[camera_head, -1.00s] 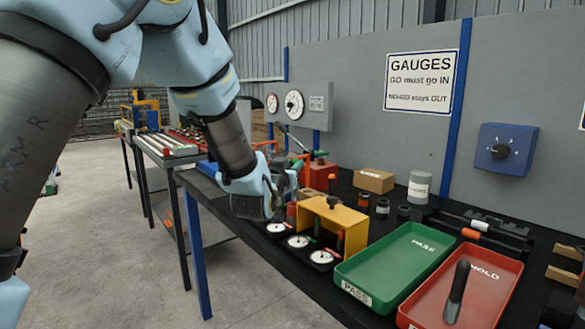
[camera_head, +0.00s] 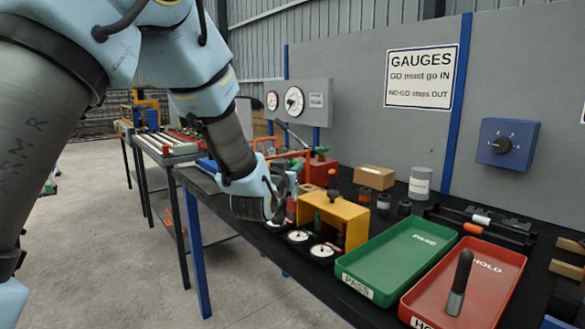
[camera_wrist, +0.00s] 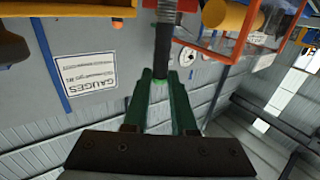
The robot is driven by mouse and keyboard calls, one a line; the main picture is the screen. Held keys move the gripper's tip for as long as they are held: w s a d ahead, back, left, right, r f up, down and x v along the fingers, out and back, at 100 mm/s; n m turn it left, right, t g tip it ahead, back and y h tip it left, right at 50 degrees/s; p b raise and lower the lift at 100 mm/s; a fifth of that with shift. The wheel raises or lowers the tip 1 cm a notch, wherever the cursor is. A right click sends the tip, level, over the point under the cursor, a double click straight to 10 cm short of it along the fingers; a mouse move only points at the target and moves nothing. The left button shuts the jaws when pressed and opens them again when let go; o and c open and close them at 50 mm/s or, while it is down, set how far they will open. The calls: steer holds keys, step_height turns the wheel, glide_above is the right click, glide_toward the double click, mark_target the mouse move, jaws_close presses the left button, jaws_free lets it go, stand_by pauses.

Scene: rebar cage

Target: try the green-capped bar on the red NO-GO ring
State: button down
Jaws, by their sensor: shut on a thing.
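My gripper (camera_wrist: 160,82) is shut on a dark upright-looking bar (camera_wrist: 162,52) in the wrist view. A small patch of green shows on the bar between the fingertips. The bar's far end runs up beside a red piece (camera_wrist: 187,5) at the top edge; whether they touch, I cannot tell. In the head view my gripper (camera_head: 288,192) is over the bench, just left of the yellow fixture (camera_head: 347,220), and hides the bar. A small red piece (camera_head: 292,207) shows between them; I cannot tell whether it is the NO-GO ring.
Dial gauges (camera_head: 322,251) sit in front of the yellow fixture. A green PASS tray (camera_head: 395,258) and a red HOLD tray (camera_head: 490,270) lie to the right; the HOLD tray contains a dark-handled piece (camera_head: 461,282). An orange frame (camera_head: 300,158) stands behind my gripper.

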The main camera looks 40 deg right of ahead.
steer(key=shift+f+b, duration=0.55)
steer(key=shift+f, duration=0.05)
steer(key=shift+f+b, duration=0.35)
steer(key=shift+f, duration=0.1)
steer(key=c, duration=0.6)
jaws_free()
steer(key=shift+c, duration=0.2)
steer(key=b+v, duration=0.2)
steer(key=v, duration=0.8)
steer(key=shift+s+a+b, duration=0.25)
steer(key=shift+a+b, duration=0.05)
steer(key=shift+b, duration=0.05)
